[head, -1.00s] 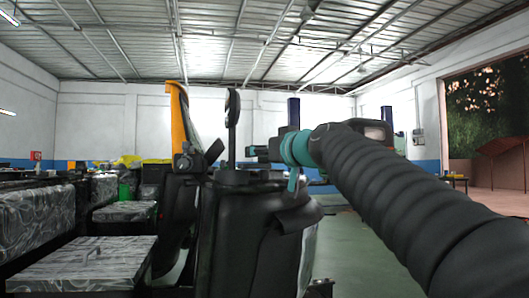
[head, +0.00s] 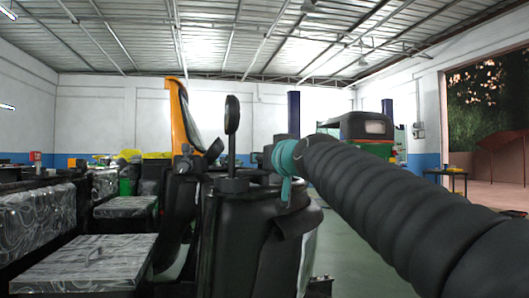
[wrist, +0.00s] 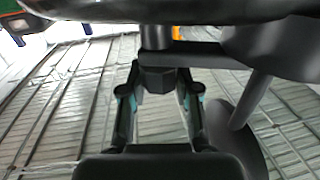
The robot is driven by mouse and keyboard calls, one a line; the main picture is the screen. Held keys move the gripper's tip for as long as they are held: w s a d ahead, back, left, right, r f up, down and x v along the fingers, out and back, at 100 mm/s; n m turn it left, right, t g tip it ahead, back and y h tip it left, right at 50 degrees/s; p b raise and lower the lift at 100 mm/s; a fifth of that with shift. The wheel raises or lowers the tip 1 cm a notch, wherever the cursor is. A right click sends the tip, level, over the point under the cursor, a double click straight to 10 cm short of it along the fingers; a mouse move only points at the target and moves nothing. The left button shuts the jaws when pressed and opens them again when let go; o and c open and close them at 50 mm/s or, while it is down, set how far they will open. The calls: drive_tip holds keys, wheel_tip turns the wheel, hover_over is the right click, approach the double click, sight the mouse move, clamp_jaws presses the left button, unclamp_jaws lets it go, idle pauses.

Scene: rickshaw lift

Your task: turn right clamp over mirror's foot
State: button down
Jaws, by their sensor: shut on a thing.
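The round mirror (head: 232,115) stands upright on a thin stem, its dark foot (head: 232,185) on top of the black body. In the wrist view the mirror's disc (wrist: 232,145) and stem (wrist: 252,97) are at the right. My gripper (head: 268,158) is just right of the foot in the head view, its fingers mostly hidden by its teal wrist. In the wrist view my gripper (wrist: 157,90) has its fingers on either side of a dark faceted block, apparently the right clamp (wrist: 157,78). A flat bar (wrist: 195,54) runs from above this block toward the mirror's side.
A yellow-orange panel (head: 181,115) rises left of the mirror. Seats with patterned covers (head: 85,262) fill the left. Open floor (head: 345,240) lies to the right of the black body.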

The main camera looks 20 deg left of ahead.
drive_tip(key=c, duration=0.8)
unclamp_jaws()
drive_tip(key=v, duration=1.2)
